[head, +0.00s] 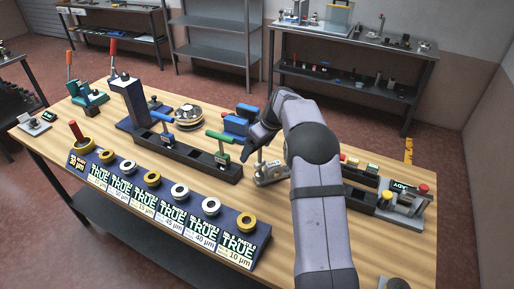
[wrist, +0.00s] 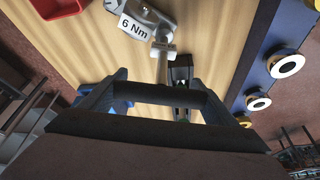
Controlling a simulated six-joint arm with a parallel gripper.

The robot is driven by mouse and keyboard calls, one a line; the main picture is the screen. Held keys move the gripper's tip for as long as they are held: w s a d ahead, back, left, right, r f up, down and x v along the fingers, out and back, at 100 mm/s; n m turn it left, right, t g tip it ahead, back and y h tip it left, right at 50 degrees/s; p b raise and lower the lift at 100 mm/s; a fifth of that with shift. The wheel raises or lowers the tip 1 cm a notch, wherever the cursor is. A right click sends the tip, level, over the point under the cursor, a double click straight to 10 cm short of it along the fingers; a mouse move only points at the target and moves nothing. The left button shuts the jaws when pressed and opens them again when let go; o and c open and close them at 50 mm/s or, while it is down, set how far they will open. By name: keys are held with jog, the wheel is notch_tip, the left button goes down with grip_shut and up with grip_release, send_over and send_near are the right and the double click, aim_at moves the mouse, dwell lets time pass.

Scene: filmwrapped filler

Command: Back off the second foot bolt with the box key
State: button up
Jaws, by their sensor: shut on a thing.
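My gripper (head: 247,152) is in the middle of the bench, partly covered by my arm in the head view. In the wrist view my gripper (wrist: 172,98) is shut on the dark crossbar of a T-shaped tool, which looks like the box key (wrist: 162,68). Its silver shank points away from the gripper, toward a silver block marked 6 Nm (wrist: 133,28). The block also shows in the head view (head: 270,175). I cannot tell whether the shank touches it. I cannot pick out the foot bolts for certain.
A black rack (head: 190,153) holds a blue-handled tool (head: 166,123) and a green-handled tool (head: 219,145). A row of labelled ring stands (head: 165,205) lines the bench front. A blue upright fixture (head: 130,103) stands left. Another black tray (head: 360,195) is right of my arm.

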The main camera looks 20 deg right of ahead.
jog(key=shift+s+a+n+g+y+p, duration=0.15)
jog(key=shift+n+g+y+p, duration=0.25)
jog(key=shift+n, duration=1.2)
jog(key=shift+r, duration=0.1)
jog(key=shift+n+y+p, duration=0.3)
jog(key=shift+n+p, duration=0.3)
jog(key=shift+n, duration=0.2)
jog(key=shift+s+a+n+g+y+p, duration=0.15)
jog(key=shift+n+g+p, duration=0.2)
jog(key=shift+n+p, duration=0.5)
jog(key=shift+n+g+y+p, duration=0.1)
jog(key=shift+n+g+p, duration=0.2)
jog(key=shift+n+p, duration=0.55)
jog(key=shift+s+a+n+g+y+p, duration=0.15)
jog(key=shift+n+g+p, duration=0.2)
jog(key=shift+n+p, duration=0.5)
jog(key=shift+d+m+b, duration=0.1)
jog(key=shift+m+b, duration=0.35)
